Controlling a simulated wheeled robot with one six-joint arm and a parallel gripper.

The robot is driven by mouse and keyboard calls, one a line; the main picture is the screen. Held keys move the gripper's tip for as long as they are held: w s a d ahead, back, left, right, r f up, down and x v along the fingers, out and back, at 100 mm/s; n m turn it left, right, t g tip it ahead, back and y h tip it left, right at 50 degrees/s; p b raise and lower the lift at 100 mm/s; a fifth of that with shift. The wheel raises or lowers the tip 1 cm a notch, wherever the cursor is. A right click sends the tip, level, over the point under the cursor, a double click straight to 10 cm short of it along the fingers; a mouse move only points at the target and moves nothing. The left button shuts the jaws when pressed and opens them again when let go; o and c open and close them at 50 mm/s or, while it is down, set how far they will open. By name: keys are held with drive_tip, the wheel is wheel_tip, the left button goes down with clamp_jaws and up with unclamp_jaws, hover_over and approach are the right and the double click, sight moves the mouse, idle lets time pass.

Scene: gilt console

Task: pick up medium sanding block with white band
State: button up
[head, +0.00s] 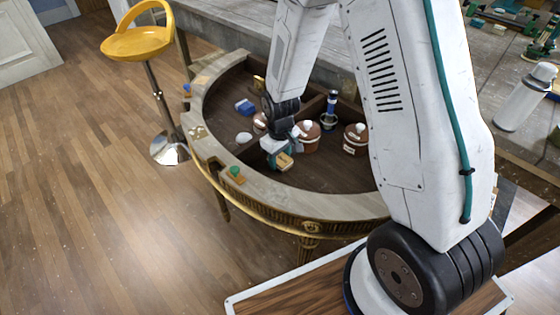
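My gripper (280,155) points down over the sunken dark top of the half-round console, close to its front rim. A small tan block (285,161) shows right at the fingertips. It may be the sanding block, but a white band on it is too small to make out. I cannot tell whether the fingers are around it or only beside it. A blue block (245,107) lies farther back and to the left, apart from my gripper. A green and orange block (236,174) sits on the console's pale rim (213,150).
Brown lidded pots (310,140) (356,141) stand right of my gripper, with a dark bottle-like item (331,105) behind. A white rounded item (244,138) lies to the left. Dividers and a raised rim bound the console top. A yellow stool (140,42) stands at left.

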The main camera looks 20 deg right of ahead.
sight(280, 158)
drive_tip(key=c, duration=0.3)
drive_tip(key=shift+c, duration=0.2)
wheel_tip(280, 158, up, 10)
drive_tip(key=shift+r, duration=0.1)
drive_tip(key=o, duration=0.5)
drive_tip(key=c, duration=0.3)
